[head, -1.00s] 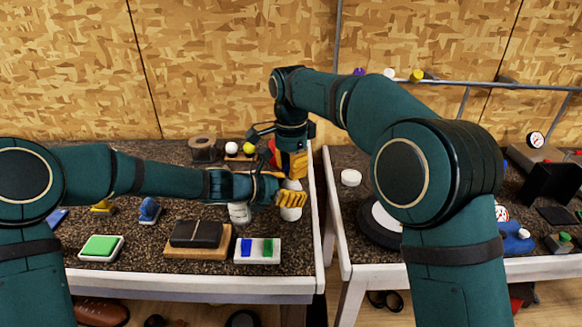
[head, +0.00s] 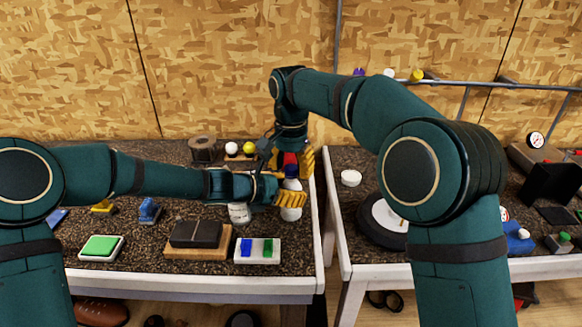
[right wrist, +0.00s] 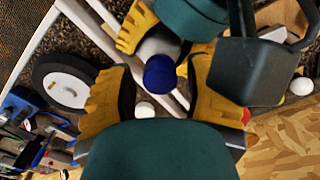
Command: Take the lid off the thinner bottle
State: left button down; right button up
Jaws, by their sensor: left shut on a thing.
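A white bottle (head: 291,214) stands upright near the right edge of the left table. Its blue lid (head: 291,171) is on top. My left gripper (head: 290,197) is shut around the bottle's body from the left. My right gripper (head: 291,160) points down from above, with its yellow fingers spread on either side of the lid. In the right wrist view the blue lid (right wrist: 161,73) sits between the open fingers, with gaps beside it. The white bottle (right wrist: 158,44) shows beyond it. Another white bottle-like thing (head: 239,213) is partly hidden under my left arm.
A white tray with blue and green pieces (head: 257,251) and a dark block on a wooden board (head: 196,235) lie in front. White (head: 231,148) and yellow (head: 249,148) balls are behind. A gap separates the left table from the right one.

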notch_tip(320, 180, up, 4)
jog(key=shift+r, duration=0.15)
jog(key=shift+o, duration=0.5)
jog(key=shift+r, duration=0.1)
jog(key=shift+a+r+m, duration=0.15)
jog(key=shift+r+m, duration=1.45)
jog(key=shift+m, duration=0.1)
jog(key=shift+f, duration=3.85)
grip_shut()
